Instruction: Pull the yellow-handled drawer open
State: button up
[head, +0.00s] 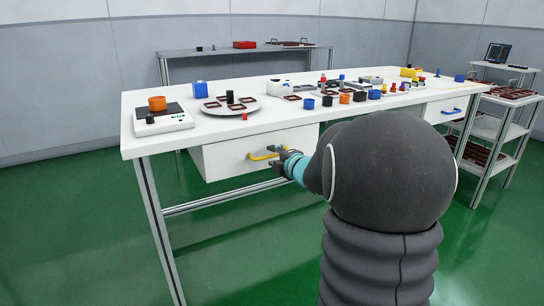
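The yellow handle (262,156) sits on the front of a white drawer (225,156) under the left part of the white table. The drawer front appears to stand out a little from the table's edge; I cannot tell how far it is open. My gripper (279,151), dark with a light-blue band behind it, is at the right end of the handle. Its fingers overlap the handle in the head view. It is too small to tell whether they close on it. My dark arm hides the table front to the right of the drawer.
The white table (270,113) carries a scale (162,121), a round turntable (230,107) and several small coloured pots. A second drawer with a blue handle (451,111) is at the right. Shelves (497,128) stand beyond it. Green floor is open in front.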

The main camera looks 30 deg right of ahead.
jog(key=shift+x, duration=0.75)
grip_shut()
jog(key=shift+s, duration=0.1)
